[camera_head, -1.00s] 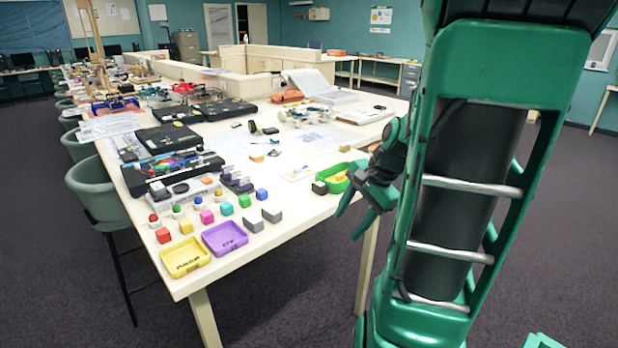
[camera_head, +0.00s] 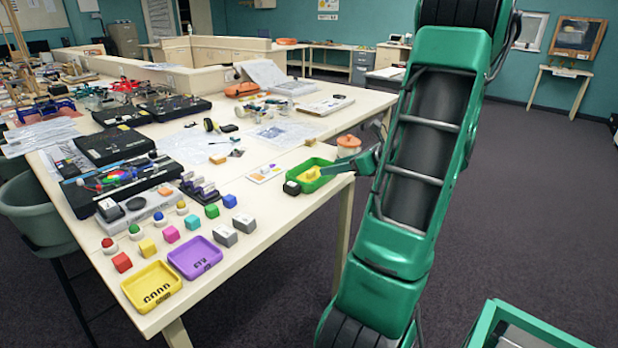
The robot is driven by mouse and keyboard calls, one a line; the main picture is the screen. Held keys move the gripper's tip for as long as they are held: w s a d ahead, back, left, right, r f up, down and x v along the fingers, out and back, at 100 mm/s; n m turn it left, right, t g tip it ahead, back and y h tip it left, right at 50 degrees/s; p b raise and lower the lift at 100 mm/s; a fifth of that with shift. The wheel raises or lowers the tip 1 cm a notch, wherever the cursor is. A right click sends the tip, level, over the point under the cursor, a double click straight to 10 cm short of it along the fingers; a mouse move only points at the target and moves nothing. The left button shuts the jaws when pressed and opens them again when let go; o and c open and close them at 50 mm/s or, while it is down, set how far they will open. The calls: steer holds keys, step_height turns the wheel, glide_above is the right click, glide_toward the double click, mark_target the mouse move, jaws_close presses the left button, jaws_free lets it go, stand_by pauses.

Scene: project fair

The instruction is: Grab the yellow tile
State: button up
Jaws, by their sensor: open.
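A yellow piece (camera_head: 309,174), which looks like the yellow tile, lies inside a green tray (camera_head: 328,181) at the table's right edge. Its exact shape is too small to tell. My gripper (camera_head: 352,163) is open, just right of the green tray and near its rim. My arm partly hides the gripper, and I cannot tell whether it touches the tray.
A black-and-white block (camera_head: 292,188) stands at the tray's left corner. Open floor (camera_head: 530,220) lies right of the table (camera_head: 275,228).

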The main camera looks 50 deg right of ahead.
mark_target(311, 171)
steer(key=x, duration=0.3)
steer(key=shift+w+a, duration=0.25)
steer(key=shift+a, duration=0.05)
steer(key=x, duration=0.5)
steer(key=shift+s+f, duration=0.1)
steer(key=shift+c, duration=0.2)
steer(key=c, duration=1.1)
